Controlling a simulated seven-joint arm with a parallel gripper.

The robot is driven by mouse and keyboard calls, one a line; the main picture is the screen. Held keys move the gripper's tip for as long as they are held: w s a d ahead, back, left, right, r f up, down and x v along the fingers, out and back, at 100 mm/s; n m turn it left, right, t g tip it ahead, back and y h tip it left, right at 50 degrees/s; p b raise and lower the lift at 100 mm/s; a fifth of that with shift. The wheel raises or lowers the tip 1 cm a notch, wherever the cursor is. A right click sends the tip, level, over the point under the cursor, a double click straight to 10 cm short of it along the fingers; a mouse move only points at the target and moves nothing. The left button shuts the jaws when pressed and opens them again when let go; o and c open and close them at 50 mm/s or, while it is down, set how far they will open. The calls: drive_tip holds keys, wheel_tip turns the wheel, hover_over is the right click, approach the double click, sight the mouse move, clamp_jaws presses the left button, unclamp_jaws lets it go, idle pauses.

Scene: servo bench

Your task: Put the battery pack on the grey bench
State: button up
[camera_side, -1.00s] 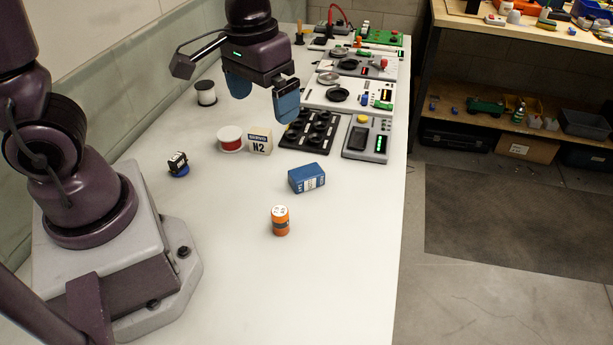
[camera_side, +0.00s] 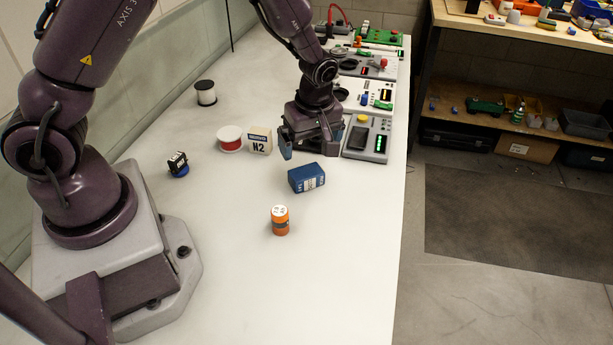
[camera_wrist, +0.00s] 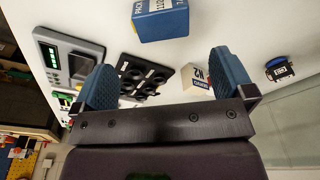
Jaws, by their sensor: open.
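The battery pack, a blue box with a white printed label (camera_side: 306,177), lies on the pale grey bench (camera_side: 345,265), right of its middle. In the wrist view the blue pack (camera_wrist: 162,22) is at the top, beyond the fingertips. My gripper (camera_side: 306,147) is just behind the pack in the side view, over the black tray of round wells. Its blue fingers are apart with nothing between them, as the wrist view also shows (camera_wrist: 165,72). My gripper hides most of the black tray in the side view.
An orange cylinder (camera_side: 280,220) stands in front of the pack. An N2 box (camera_side: 259,141), a red spool (camera_side: 230,138) and a small black-and-blue part (camera_side: 178,164) are to its left. A grey panel (camera_side: 367,138) is close to my gripper's right. The bench's front is clear.

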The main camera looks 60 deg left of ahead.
sight(308, 171)
drive_tip(key=f, duration=0.3)
drive_tip(key=a+f, duration=0.1)
drive_tip(key=f, duration=0.5)
drive_tip(key=shift+a, duration=0.15)
drive_tip(key=shift+w, duration=0.1)
drive_tip(key=shift+c, duration=0.5)
drive_tip(key=c, duration=0.8)
drive_tip(key=shift+r, duration=0.1)
